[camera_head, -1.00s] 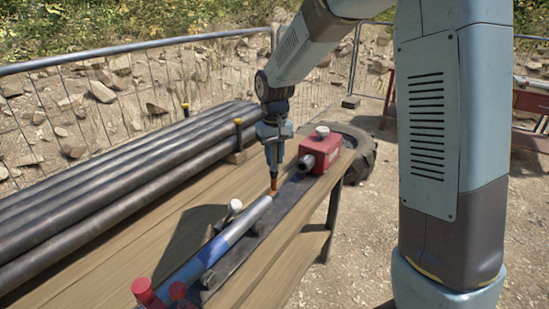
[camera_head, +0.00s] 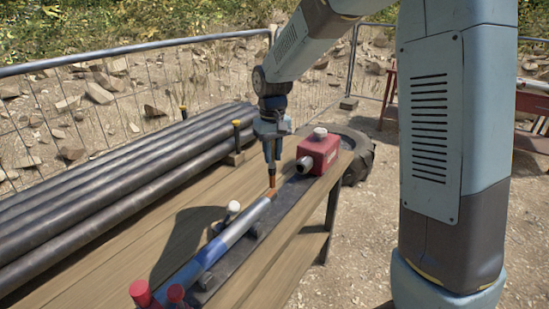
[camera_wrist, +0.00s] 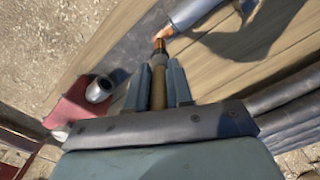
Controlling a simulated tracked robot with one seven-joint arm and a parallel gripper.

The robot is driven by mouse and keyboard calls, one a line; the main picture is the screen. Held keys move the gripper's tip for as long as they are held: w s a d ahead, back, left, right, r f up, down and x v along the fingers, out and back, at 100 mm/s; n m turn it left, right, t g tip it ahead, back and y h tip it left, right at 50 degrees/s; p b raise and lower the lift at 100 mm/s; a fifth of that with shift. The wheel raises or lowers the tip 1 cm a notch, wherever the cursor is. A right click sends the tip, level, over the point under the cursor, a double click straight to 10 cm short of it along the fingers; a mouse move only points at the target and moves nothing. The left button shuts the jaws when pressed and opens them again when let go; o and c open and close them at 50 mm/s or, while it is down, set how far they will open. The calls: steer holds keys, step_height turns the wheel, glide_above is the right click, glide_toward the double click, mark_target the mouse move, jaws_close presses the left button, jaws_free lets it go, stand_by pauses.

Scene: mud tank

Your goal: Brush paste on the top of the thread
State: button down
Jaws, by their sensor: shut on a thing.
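My gripper (camera_head: 271,152) is shut on the handle of a brush, at the far end of the bench. The brush (camera_head: 272,177) points down with a copper-brown tip; in the wrist view the brush (camera_wrist: 158,90) stands between my two fingers. A grey pipe with a blue band (camera_head: 235,230) lies along the bench. Its far end carries a copper-coloured thread (camera_head: 271,194), also in the wrist view (camera_wrist: 166,32). The brush tip is at or just above the thread; I cannot tell whether they touch. The underside of the thread is hidden.
A red container with a white cap (camera_head: 320,150) and a grey spout stands just beyond the thread. A clamp with a white knob (camera_head: 233,207) and red knobs (camera_head: 141,291) sit along the pipe. Several dark pipes (camera_head: 120,180) fill the left side. Bare planks lie between.

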steer(key=shift+r, duration=2.1)
steer(key=shift+r, duration=1.5)
